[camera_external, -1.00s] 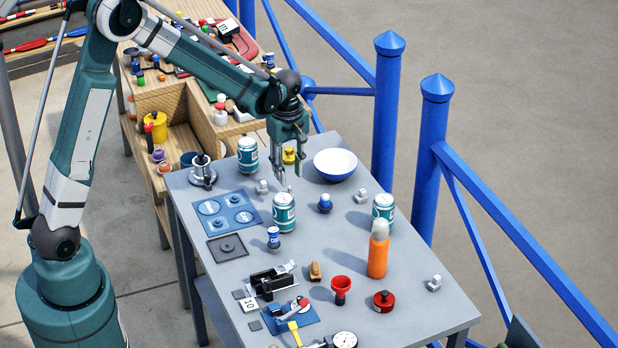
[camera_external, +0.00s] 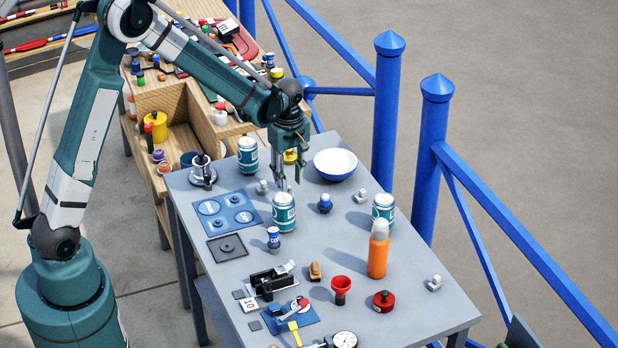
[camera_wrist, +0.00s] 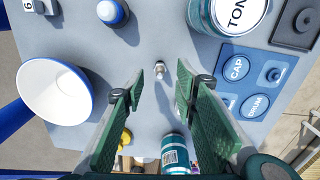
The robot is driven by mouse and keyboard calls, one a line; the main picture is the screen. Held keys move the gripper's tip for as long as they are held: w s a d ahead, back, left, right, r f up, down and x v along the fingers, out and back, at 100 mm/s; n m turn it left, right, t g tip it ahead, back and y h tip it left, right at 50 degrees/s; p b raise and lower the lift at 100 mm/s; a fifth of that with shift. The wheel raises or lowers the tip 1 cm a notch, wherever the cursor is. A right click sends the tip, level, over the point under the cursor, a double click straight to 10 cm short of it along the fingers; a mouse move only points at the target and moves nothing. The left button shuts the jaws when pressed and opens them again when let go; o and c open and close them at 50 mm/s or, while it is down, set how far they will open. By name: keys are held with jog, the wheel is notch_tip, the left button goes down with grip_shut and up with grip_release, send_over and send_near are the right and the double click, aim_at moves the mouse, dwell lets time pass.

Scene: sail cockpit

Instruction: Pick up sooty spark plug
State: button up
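A small pale, metallic piece that looks like the spark plug (camera_wrist: 160,71) stands on the grey table in the wrist view, between and slightly beyond my fingertips. Soot cannot be made out on it. My gripper (camera_wrist: 161,86) is open and empty, with one finger on each side of the piece in the picture. In the external view my gripper (camera_external: 289,183) points down just behind a green-and-white can (camera_external: 284,213); the plug cannot be made out there.
A blue board (camera_external: 225,211) lies flat at the left edge.

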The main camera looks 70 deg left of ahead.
aim_at(290, 189)
jog(key=shift+f, duration=0.1)
jog(key=shift+f, duration=2.55)
jog(key=shift+c, duration=0.4)
grip_shut()
